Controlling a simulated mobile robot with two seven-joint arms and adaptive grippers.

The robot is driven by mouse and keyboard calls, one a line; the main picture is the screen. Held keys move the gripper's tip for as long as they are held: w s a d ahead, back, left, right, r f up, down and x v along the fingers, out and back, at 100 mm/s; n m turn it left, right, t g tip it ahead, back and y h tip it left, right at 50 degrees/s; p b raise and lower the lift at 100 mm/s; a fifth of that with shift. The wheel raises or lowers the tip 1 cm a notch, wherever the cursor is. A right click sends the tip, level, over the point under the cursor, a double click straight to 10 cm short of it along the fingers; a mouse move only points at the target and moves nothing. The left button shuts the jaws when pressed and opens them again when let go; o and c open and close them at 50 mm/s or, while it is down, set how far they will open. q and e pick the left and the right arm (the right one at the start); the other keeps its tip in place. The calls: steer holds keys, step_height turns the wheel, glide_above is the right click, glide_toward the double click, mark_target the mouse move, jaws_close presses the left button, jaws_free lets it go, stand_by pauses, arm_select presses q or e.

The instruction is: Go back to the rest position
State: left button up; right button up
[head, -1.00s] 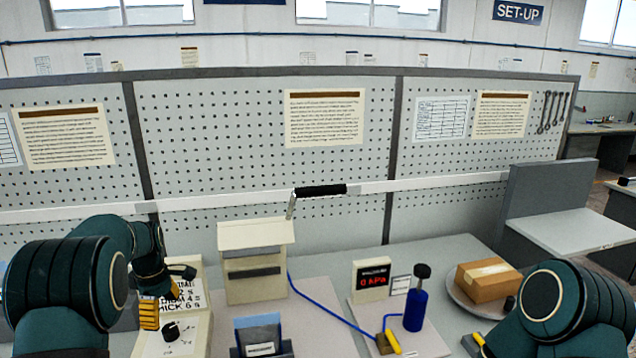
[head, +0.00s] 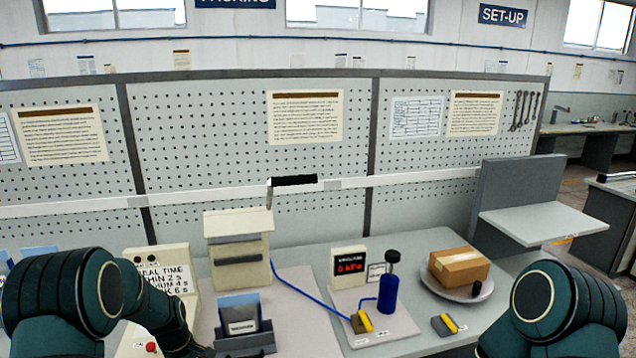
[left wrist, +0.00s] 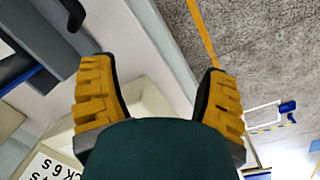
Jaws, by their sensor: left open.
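My left arm comes in from the left in the head view, bent downward in front of the sealing-time panel (head: 165,275); its gripper is out of that view. In the left wrist view my left gripper (left wrist: 160,98) is open, its yellow fingers wide apart with nothing between them. The pale panel with black lettering shows at the lower left of that view (left wrist: 50,165). My right arm shows at the lower right of the head view, and its gripper is hidden or out of frame.
On the bench stand a beige press (head: 238,240) with a black handle, a blue pouch holder (head: 243,325), a 0 kPa gauge (head: 349,266), a blue cylinder (head: 388,290), a small yellow-grey block (head: 444,325) and a carton (head: 459,265) on a round plate (head: 480,292).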

arm_select(q)
steer(key=s+d+f+m+h+b, duration=0.1)
steer(key=s+d+f+m, duration=0.2)
steer(key=s+d, duration=0.3)
steer(key=s+d+f+m+t+h+b, duration=0.1)
steer(key=s+d+f+m, duration=0.3)
steer(key=s+d, duration=0.3)
steer(key=s+d+f+m+h+b, duration=0.1)
steer(key=s+d+f+m+b, duration=0.1)
steer(key=s+d+f, duration=0.3)
steer(key=s+d+m, duration=0.1)
steer(key=s+d, duration=0.1)
steer(key=s, duration=0.1)
steer(key=shift+s+f+m, duration=0.3)
steer(key=shift+f+m, duration=0.1)
